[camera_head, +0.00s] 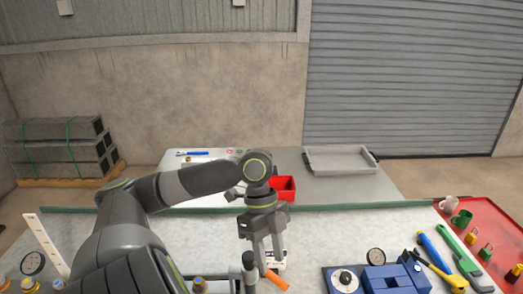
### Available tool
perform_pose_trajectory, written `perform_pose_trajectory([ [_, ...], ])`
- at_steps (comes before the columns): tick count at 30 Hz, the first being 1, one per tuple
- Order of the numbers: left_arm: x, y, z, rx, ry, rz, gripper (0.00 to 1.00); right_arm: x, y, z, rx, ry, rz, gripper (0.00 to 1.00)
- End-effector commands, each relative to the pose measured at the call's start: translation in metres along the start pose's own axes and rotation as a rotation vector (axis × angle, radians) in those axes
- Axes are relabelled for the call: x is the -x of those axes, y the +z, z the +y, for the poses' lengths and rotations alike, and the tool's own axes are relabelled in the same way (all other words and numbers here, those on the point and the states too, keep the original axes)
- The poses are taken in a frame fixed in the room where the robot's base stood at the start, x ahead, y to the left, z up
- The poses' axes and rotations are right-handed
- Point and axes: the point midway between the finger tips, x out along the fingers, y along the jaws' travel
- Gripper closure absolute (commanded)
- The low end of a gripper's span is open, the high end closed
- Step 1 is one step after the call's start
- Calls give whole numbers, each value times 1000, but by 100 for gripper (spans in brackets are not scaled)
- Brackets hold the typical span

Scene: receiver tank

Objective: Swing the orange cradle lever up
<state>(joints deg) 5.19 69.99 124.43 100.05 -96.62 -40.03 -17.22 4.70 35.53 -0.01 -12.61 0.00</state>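The orange cradle lever (277,280) shows at the bottom centre of the head view, tilted down to the right. Its lower end and the cradle it belongs to are mostly cut off by the frame edge. My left gripper (268,262) points down just above and behind the lever in the picture. Its two fingers are apart with a gap between them, and I see nothing held. Whether a fingertip touches the lever I cannot tell. A dark upright post (249,268) stands just left of the lever. My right gripper is not in view.
A red tray (486,226) with tools and mugs lies far right. A red bin (291,189) and a grey tray (340,158) sit behind. Another gauge (33,263) is at far left.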

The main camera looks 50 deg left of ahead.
Motion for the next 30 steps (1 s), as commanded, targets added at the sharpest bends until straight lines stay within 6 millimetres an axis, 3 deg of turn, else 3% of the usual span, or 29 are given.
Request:
perform_pose_trajectory([
  [21, 104, 1, 0, 2, -2, -4, 62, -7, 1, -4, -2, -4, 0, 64],
  [30, 138, 0, 0, -1, 0, 0, 62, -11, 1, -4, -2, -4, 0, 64],
])
